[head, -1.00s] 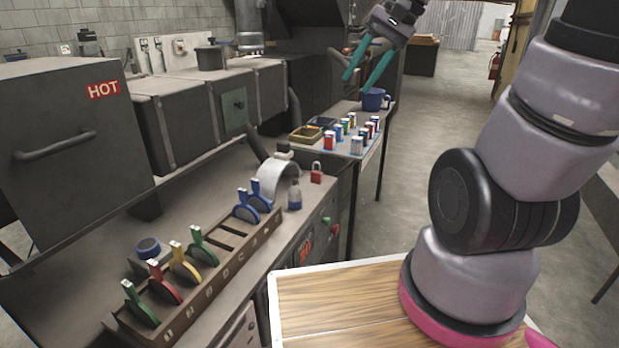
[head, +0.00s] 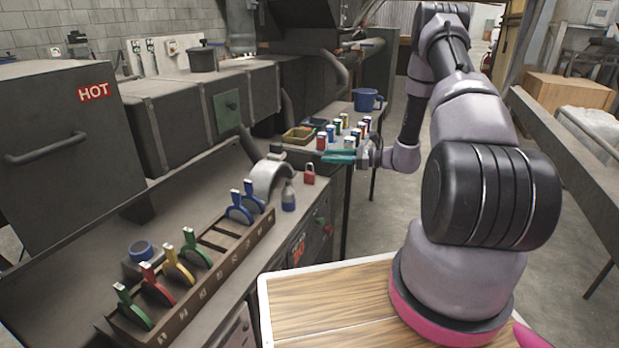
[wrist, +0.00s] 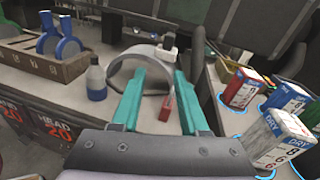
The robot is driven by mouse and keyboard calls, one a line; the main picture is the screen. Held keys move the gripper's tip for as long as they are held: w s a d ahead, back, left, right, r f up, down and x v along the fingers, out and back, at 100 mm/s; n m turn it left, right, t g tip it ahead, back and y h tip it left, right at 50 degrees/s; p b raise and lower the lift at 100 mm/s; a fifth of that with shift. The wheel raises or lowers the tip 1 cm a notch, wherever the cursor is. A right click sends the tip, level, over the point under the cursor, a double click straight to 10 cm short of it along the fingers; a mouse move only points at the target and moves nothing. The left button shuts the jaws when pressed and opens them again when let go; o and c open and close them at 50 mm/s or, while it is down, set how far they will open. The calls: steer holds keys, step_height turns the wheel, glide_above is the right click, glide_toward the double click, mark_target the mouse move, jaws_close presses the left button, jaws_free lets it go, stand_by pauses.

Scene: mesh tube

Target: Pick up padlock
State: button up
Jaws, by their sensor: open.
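The red padlock (head: 309,175) stands on the grey bench near its right end, beside a curved grey band and a small bottle. In the wrist view the padlock (wrist: 167,107) shows between my two teal fingers, beyond their tips and closer to the right finger. My gripper (head: 327,156) is open and empty, pointing left and a little above and to the right of the padlock in the head view. In the wrist view my gripper (wrist: 158,62) has its fingers wide apart. The padlock's shackle is hard to make out in the wrist view.
The curved grey band (head: 268,178) and a bottle with a blue lower part (head: 289,196) stand left of the padlock. A rack (head: 205,260) of coloured ring tools lies on the bench.

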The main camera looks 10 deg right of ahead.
mark_target(310, 172)
step_height(310, 172, down, 7)
steer(key=w+d+m+t, duration=0.1)
steer(key=d+m+t, duration=0.1)
steer(key=m+t, duration=0.15)
steer(key=shift+g+h, duration=0.25)
steer(key=shift+h, duration=0.15)
steer(key=x, duration=1)
steer(key=shift+w+d+f, duration=0.1)
steer(key=shift+f, duration=0.15)
steer(key=shift+c, duration=0.3)
jaws_close()
